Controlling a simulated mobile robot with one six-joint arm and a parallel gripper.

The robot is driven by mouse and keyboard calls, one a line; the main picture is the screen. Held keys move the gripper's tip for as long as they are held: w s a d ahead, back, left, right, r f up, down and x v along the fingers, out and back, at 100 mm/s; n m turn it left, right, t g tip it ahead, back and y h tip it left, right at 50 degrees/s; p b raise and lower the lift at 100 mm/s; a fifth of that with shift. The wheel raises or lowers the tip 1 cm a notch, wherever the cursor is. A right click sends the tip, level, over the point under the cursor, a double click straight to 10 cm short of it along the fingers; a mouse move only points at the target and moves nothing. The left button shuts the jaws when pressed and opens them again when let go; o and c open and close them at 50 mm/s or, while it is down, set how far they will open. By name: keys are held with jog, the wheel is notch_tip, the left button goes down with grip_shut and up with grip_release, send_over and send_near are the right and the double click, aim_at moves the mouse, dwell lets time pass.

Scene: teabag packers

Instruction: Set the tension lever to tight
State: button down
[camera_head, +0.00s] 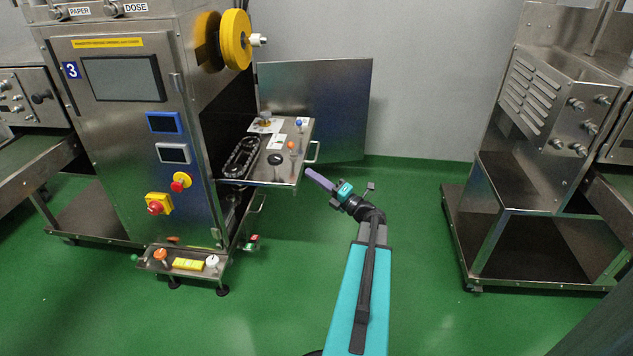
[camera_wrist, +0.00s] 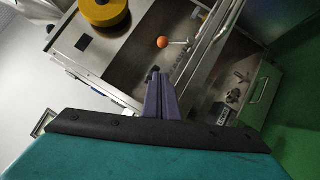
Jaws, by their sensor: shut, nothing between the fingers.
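In the head view a pulled-out steel shelf (camera_head: 263,177) on the machine carries an orange-knobbed lever (camera_head: 291,145), a blue-knobbed lever (camera_head: 298,123) and a black knob (camera_head: 274,159). I cannot read which is marked as the tension lever. My gripper (camera_head: 308,171) is shut and empty, with purple fingers just right of the shelf's front corner. In the wrist view an orange ball knob (camera_wrist: 162,42) on a thin metal shaft stands just beyond my fingertips (camera_wrist: 155,74), apart from them. Its markings are too small and blurred to read.
A yellow reel (camera_head: 236,39) sits above the shelf. A handle (camera_head: 312,152) sticks out from the shelf's right edge. An open metal door (camera_head: 318,110) stands behind. A low footrest-like control box (camera_head: 185,264) is at the machine's foot.

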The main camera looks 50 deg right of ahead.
aim_at(292, 148)
jog(key=x, duration=0.2)
jog(key=b+x, duration=0.1)
jog(key=x, duration=0.2)
jog(key=d+b+x, duration=0.1)
jog(key=x, duration=0.2)
jog(key=shift+r, duration=0.1)
jog(key=shift+w+d+r+b, duration=0.5)
jog(key=shift+w+d+r, duration=0.05)
jog(key=shift+w+d, duration=0.2)
jog(key=shift+a, duration=0.4)
jog(key=shift+d+r, duration=0.1)
jog(key=shift+d, duration=0.25)
jog(key=shift+w, duration=0.1)
jog(key=shift+r+p, duration=0.15)
jog(key=shift+p, duration=0.25)
